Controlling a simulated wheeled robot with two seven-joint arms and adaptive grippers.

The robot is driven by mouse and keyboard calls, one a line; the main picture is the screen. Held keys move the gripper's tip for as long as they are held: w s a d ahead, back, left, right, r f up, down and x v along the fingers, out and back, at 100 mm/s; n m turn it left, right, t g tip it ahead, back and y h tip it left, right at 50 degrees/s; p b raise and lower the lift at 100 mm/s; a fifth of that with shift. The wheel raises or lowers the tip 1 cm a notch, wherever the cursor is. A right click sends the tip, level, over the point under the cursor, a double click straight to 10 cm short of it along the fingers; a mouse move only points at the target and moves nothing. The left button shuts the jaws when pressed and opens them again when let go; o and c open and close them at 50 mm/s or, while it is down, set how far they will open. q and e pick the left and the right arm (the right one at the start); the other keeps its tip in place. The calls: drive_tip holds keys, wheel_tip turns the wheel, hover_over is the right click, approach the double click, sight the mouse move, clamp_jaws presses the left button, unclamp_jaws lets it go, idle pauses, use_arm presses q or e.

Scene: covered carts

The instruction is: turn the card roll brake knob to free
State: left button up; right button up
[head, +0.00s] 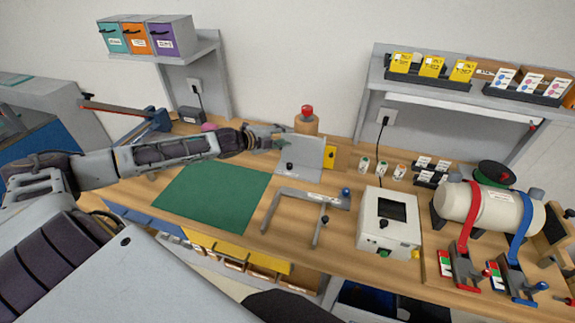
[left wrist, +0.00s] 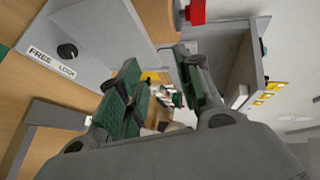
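The brake knob (head: 290,166) is a small black knob on an upright grey panel (head: 308,155). In the left wrist view the knob (left wrist: 67,51) sits above a white label reading FREE and LOCK (left wrist: 51,62). I cannot tell which word it points to. The brown card roll (head: 306,125), with a red top, stands behind the panel. My left gripper (head: 279,140) is at the panel's upper left, apart from the knob. In the left wrist view its green-padded fingers (left wrist: 163,92) are spread with nothing held between them. My right gripper does not show.
A green mat (head: 212,193) lies left of the panel. A grey frame (head: 290,197) with a blue knob lies in front of it. A white box device (head: 389,224) stands right, and a strapped cylinder (head: 485,208) lies farther right. Shelves (head: 470,92) hang above the bench.

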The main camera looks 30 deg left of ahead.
sight(289, 165)
use_arm(q)
drive_tip(key=s+a+f+n+g+y, duration=0.1)
drive_tip(key=f+n, duration=0.3)
drive_tip(key=n, duration=0.4)
drive_tip(key=s+a+f+n+g+y, duration=0.1)
drive_tip(key=s+a+f+n+g, duration=0.1)
drive_tip(key=n, duration=0.7)
drive_tip(key=shift+s+a+f+g+y, duration=0.15)
drive_tip(key=shift+s+f+g+y, duration=0.15)
drive_tip(key=shift+s+f+g, duration=0.65)
drive_tip(key=shift+w+f+n+t, duration=0.15)
drive_tip(key=shift+w+n+t, duration=0.05)
drive_tip(key=shift+n+t, duration=0.1)
drive_tip(key=shift+w+f, duration=0.1)
drive_tip(key=shift+w, duration=0.05)
drive_tip(key=shift+p+x, duration=0.6)
drive_tip(key=shift+x, duration=6.15)
drive_tip(key=shift+f, duration=0.1)
drive_tip(key=c, duration=0.7)
